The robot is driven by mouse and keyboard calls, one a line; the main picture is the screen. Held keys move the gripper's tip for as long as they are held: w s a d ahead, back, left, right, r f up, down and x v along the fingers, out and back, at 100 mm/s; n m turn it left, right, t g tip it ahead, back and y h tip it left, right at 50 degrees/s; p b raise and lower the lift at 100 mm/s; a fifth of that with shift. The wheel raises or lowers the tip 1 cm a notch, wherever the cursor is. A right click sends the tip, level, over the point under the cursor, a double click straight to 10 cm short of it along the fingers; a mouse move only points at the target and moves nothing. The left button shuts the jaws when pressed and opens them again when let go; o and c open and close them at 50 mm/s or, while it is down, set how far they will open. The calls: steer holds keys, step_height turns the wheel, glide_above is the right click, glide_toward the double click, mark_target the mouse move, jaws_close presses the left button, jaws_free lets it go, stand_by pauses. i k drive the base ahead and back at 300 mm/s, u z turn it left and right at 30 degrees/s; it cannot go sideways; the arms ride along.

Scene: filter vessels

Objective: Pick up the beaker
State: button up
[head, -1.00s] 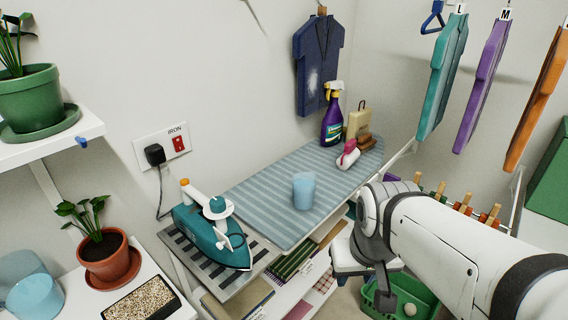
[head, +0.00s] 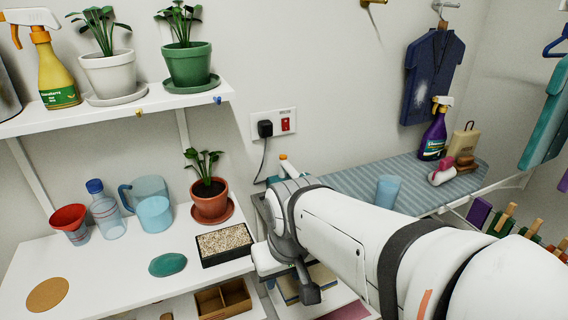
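Two light-blue, see-through cups could be the beaker; I cannot tell which. One (head: 155,214) stands upright on the left white shelf, in front of a larger blue jug with a handle (head: 150,188). The other (head: 387,191) stands upright on the striped ironing board (head: 350,184), just beyond my arm. My arm crosses from the lower right to the middle of the head view. Its fingertips cannot be made out, so my gripper is not visible. Nothing visible of my arm touches either cup.
The left shelf also holds a red funnel (head: 69,220), a clear bottle (head: 104,212), a potted plant (head: 210,200), a gravel tray (head: 225,243), a green disc (head: 167,264) and a cork disc (head: 47,294). An upper shelf (head: 120,110) overhangs its back. The shelf's front middle is clear.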

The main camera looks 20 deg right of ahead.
mark_target(388, 189)
steer(key=u, duration=0.4)
steer(key=k, duration=1.4)
steer(key=z, duration=0.45)
steer(key=i, duration=1.5)
steer(key=z, duration=0.05)
